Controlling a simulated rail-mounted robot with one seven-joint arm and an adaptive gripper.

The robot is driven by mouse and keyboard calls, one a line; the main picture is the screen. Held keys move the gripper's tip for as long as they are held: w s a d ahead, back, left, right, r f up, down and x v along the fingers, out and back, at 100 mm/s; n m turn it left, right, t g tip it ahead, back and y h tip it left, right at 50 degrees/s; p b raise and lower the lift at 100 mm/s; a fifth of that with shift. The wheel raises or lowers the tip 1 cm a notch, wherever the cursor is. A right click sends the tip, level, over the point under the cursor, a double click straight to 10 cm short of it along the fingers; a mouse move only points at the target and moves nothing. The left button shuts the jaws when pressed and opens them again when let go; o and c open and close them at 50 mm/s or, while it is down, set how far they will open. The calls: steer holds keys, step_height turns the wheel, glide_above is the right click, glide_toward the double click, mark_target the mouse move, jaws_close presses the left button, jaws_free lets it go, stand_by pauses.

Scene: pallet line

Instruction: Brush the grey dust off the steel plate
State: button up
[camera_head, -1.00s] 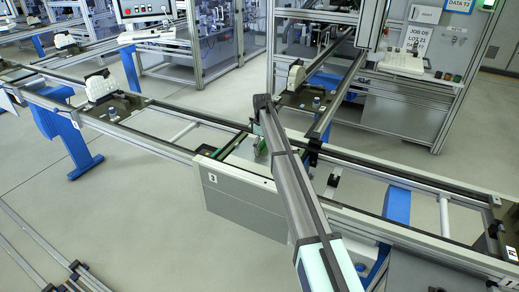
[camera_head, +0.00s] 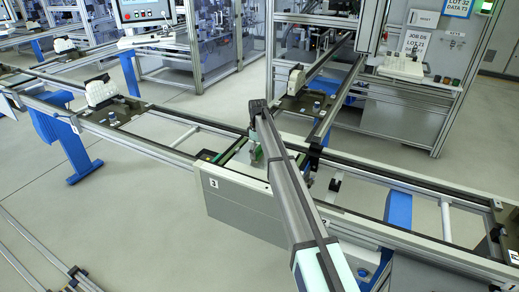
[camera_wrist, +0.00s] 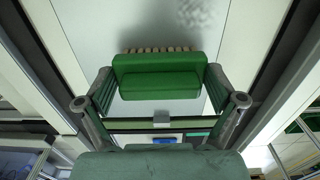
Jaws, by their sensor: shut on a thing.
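A green brush (camera_wrist: 158,77) with pale bristles is between the two fingers of my gripper (camera_wrist: 158,84) in the wrist view. My gripper is shut on it. The bristles show along the brush's far edge, over the pale steel plate (camera_wrist: 85,30). I cannot tell if they touch the plate. A patch of grey dust (camera_wrist: 196,14) lies on the plate beyond the brush, at the top of the wrist view. In the head view my gripper (camera_head: 256,155) is low over the plate (camera_head: 235,163), and my arm hides much of the plate.
The plate lies within the conveyor frame, whose front rail (camera_head: 170,152) runs across the view. A white block-shaped fixture (camera_head: 101,91) stands on the line at the left, and another (camera_head: 296,78) stands behind my gripper. A machine cabinet (camera_head: 410,110) is at the back right.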

steer(key=shift+s+a, duration=0.4)
steer(key=shift+s, duration=0.6)
steer(key=shift+s+a, duration=0.35)
steer(key=shift+s, duration=0.6)
steer(key=shift+s+a, duration=0.4)
steer(key=shift+s, duration=0.6)
steer(key=r, duration=0.1)
steer(key=r+p, duration=0.1)
steer(key=shift+w+a+r, duration=0.1)
steer(key=shift+w+r, duration=0.1)
steer(key=shift+r, duration=0.15)
steer(key=shift+s+r+p, duration=0.1)
steer(key=shift+r+p, duration=1)
steer(key=shift+r, duration=1.7)
